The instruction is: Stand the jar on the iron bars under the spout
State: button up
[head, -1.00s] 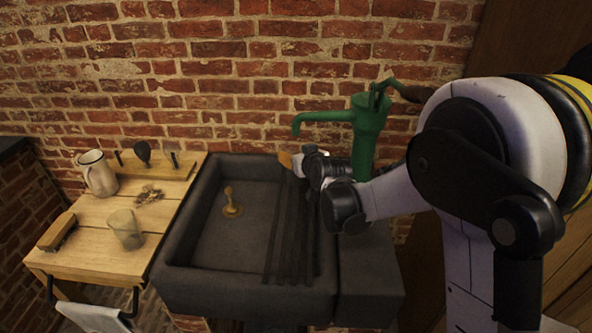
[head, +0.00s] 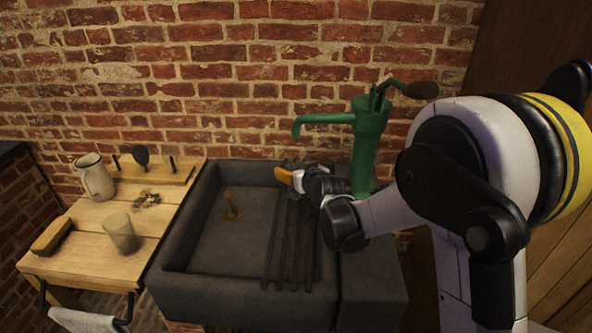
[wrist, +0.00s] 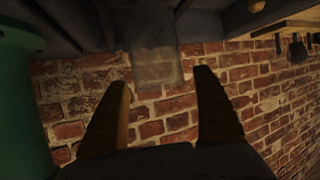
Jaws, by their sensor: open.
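A see-through, box-like glass shape (wrist: 155,66), which looks like the jar, shows beyond and between my fingertips in the wrist view, against the brick wall. Its base is unclear and I cannot tell whether it touches my fingers; I cannot make it out in the head view. My gripper (head: 284,177) is open, low over the back of the sink; its two fingers also spread apart in the wrist view (wrist: 163,78). The dark iron bars (head: 289,245) lie across the right part of the sink. The green pump's spout (head: 297,129) hangs above my gripper.
The pump body (head: 368,140) stands right behind my wrist. The stone sink (head: 170,255) holds a brass piece (head: 231,206). The wooden table (head: 80,265) at left bears a clear glass vessel (head: 121,233), a pitcher (head: 94,177) and a brush (head: 51,236).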

jog(key=shift+r, duration=0.15)
jog(key=shift+s+d+r+p, duration=0.1)
jog(key=shift+s+r+p, duration=0.1)
jog(key=shift+s+p, duration=0.15)
jog(key=s+d+r+m+g+h+p, duration=0.1)
jog(key=s+d+r, duration=0.25)
jog(key=s, duration=0.35)
jog(key=s+d+r+g+p, duration=0.1)
jog(key=s+d+r, duration=0.2)
jog(key=s+d, duration=0.3)
jog(key=s+d+r+m+h+p, duration=0.1)
jog(key=s+d+r, duration=0.25)
jog(key=s, duration=0.45)
jog(key=s+d+f+m+g+h, duration=0.1)
jog(key=s+d, duration=0.3)
jog(key=s, duration=0.4)
jog(key=s+d+f+m+g+h, duration=0.1)
jog(key=s+d, duration=0.3)
jog(key=s, duration=0.5)
jog(key=shift+s+d+g+h, duration=0.15)
jog(key=shift+g+h, duration=0.15)
jog(key=shift+g, duration=0.5)
